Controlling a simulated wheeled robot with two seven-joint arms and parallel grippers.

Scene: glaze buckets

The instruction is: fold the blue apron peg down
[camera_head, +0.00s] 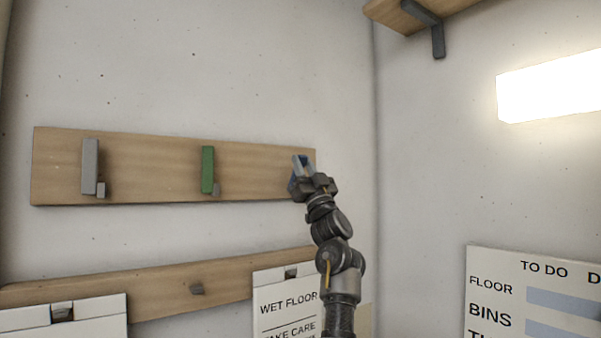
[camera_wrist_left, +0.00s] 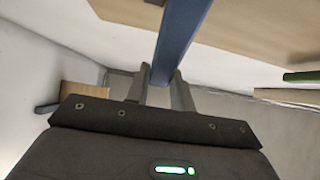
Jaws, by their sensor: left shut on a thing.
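The blue apron peg (camera_head: 292,184) is at the right end of the upper wooden board and is mostly hidden behind my left gripper (camera_head: 300,164). In the left wrist view the blue peg (camera_wrist_left: 181,38) runs as a long bar from the top edge down to between the fingers. My left gripper (camera_wrist_left: 160,82) is shut on its end. How far the peg is tilted from the board cannot be told. My right gripper is not in view.
On the same board (camera_head: 150,148) a grey peg (camera_head: 90,166) and a green peg (camera_head: 207,169) stand upright. Below is a lower rail (camera_head: 160,288) with hanging signs (camera_head: 285,308). A shelf (camera_head: 405,18) is at upper right. The wall above the board is clear.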

